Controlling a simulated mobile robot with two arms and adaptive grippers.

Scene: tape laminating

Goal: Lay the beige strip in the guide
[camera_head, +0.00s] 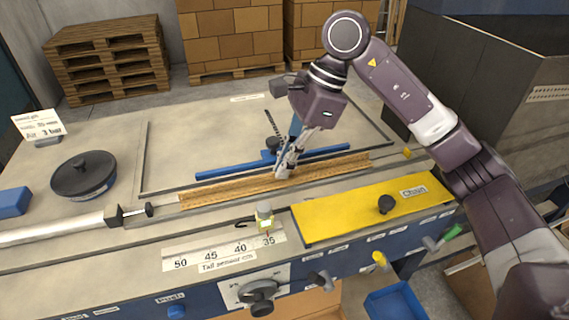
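The beige strip (225,189) is long and narrow and lies lengthwise along the grey guide track (395,157) on the machine bed. Whether it is fully seated between the guide's edges is too small to tell. My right gripper (285,172) points down at the middle of the strip, with its fingertips at or touching it. The fingers look close together, but whether they pinch the strip is unclear. My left gripper is not in view.
A blue bar (225,170) runs just behind the strip, with a dark knob (273,144) near my gripper. A pale cylinder (60,228) ends at the strip's left. A yellow cover (340,214) and small post (264,214) stand in front. A black disc (83,176) sits left.

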